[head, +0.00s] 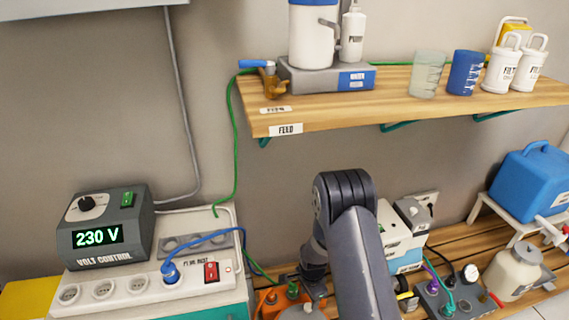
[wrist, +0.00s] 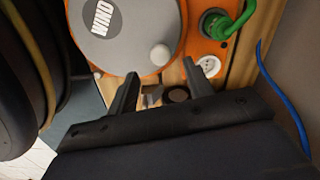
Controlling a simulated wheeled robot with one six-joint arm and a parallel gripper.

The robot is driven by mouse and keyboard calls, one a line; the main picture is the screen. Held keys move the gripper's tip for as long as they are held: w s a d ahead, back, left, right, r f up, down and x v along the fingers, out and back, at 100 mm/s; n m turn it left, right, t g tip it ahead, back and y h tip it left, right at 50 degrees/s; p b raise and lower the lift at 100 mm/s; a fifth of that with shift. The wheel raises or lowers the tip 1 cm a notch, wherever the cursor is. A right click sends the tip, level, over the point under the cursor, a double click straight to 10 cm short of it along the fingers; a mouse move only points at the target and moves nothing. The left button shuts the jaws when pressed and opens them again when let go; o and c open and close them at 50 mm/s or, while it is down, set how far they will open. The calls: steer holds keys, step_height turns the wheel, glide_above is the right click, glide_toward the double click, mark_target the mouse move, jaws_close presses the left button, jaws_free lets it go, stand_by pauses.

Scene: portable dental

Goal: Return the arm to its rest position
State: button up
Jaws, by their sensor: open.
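My arm reaches forward over the lower bench in the head view, with its dark links in front of the orange device (head: 285,299). My gripper (wrist: 165,82) shows in the wrist view with its two dark fingers apart and nothing between them. Its fingertips are near the edge of the orange device (wrist: 150,68), which has a round grey cover (wrist: 125,25) and a small pale knob (wrist: 160,55). Whether the fingers touch anything there I cannot tell. In the head view the fingers are hidden behind my arm.
A wooden shelf (head: 410,103) hangs above my arm. The voltage controller (head: 106,226) reading 230 V and a power strip (head: 145,288) stand left. White boxes (head: 392,236) and a gauge panel (head: 455,298) stand close on the right. A green hose (wrist: 240,20) and blue cable (wrist: 278,90) run beside my gripper.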

mark_target(308, 306)
step_height(308, 306, down, 6)
steer(key=shift+r+b, duration=0.25)
steer(key=shift+b, duration=0.65)
steer(key=shift+r, duration=0.1)
step_height(308, 306, up, 11)
steer(key=p, duration=0.5)
step_height(308, 306, down, 11)
steer(key=b, duration=0.5)
steer(key=shift+w+a, duration=0.1)
steer(key=shift+a, duration=0.05)
steer(key=shift+w+a+n, duration=0.1)
steer(key=shift+a+n, duration=0.3)
steer(key=shift+n, duration=0.4)
steer(key=shift+a+n, duration=0.35)
steer(key=shift+n, duration=0.45)
